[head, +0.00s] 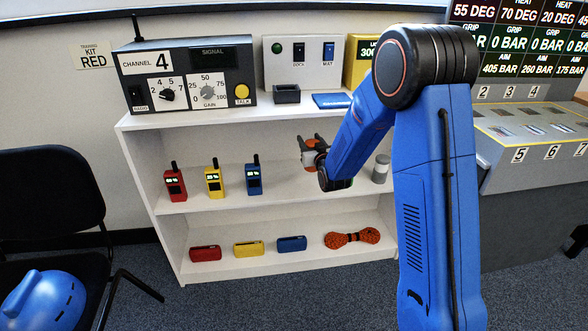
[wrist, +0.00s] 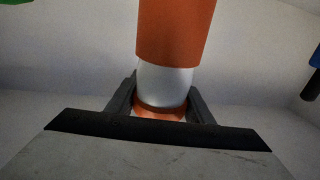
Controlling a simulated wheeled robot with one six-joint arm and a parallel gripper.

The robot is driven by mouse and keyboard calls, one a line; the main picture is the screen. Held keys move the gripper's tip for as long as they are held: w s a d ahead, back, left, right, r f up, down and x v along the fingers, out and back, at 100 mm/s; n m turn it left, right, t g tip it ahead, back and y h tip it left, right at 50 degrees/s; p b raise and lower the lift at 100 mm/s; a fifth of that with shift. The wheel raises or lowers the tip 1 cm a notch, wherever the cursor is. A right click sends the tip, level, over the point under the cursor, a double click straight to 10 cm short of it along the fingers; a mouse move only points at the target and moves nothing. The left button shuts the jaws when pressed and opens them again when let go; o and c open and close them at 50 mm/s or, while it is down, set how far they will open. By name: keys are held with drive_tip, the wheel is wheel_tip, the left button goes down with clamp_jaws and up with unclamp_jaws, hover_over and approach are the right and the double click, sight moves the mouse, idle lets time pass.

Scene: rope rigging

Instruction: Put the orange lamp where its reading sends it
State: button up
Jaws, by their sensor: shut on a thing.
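My gripper (head: 310,152) is in front of the middle shelf of the white shelf unit (head: 127,122). It is shut on the orange lamp (head: 308,168), which is mostly hidden by the jaws in the head view. In the wrist view the orange lamp (wrist: 175,32) is an orange cylinder with a white band, and an orange ring below sits between the two jaws of my gripper (wrist: 160,105). No reading on the lamp can be made out.
Red (head: 175,184), yellow (head: 214,181) and blue (head: 254,179) radios and a grey can (head: 381,169) stand on the middle shelf. A control box (head: 187,75) stands on top. A numbered bench (head: 530,135) is at right, below a readings board (head: 525,40). A chair (head: 45,195) stands left.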

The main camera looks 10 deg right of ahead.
wheel_tip(320, 180, down, 9)
idle(0.6)
drive_tip(key=shift+f, duration=0.2)
drive_tip(key=o, duration=1.4)
drive_tip(key=shift+o, duration=0.2)
